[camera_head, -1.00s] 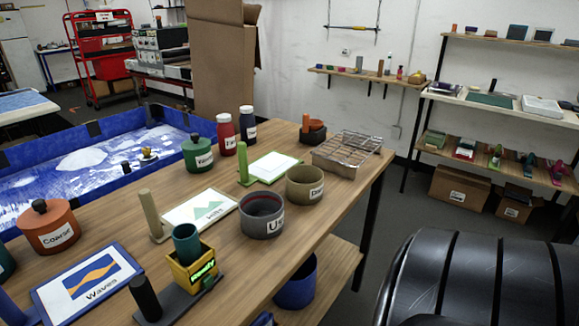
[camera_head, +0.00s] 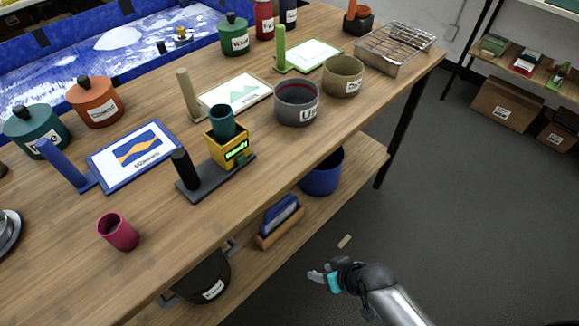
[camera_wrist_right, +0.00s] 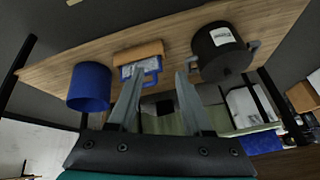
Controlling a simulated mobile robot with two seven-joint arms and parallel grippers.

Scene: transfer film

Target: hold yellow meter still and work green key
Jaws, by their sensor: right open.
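The yellow meter (camera_head: 229,151) stands on a dark base on the wooden table in the head view, with a lit green display on its front and a teal cup (camera_head: 222,121) in its top. A black upright post (camera_head: 185,168) stands on the same base, left of the meter. The green key cannot be made out for certain. My right gripper (camera_head: 322,280) is low in front of the table, below its top and well away from the meter. In the right wrist view its two fingers (camera_wrist_right: 157,88) are apart with nothing between them. My left gripper is not in view.
A magenta cup (camera_head: 118,232) stands near the table's front left. Grey (camera_head: 296,104) and olive (camera_head: 343,77) bowls stand right of the meter. The lower shelf holds a blue bin (camera_head: 322,174), a wooden holder (camera_head: 279,226) and a black pot (camera_head: 203,277).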

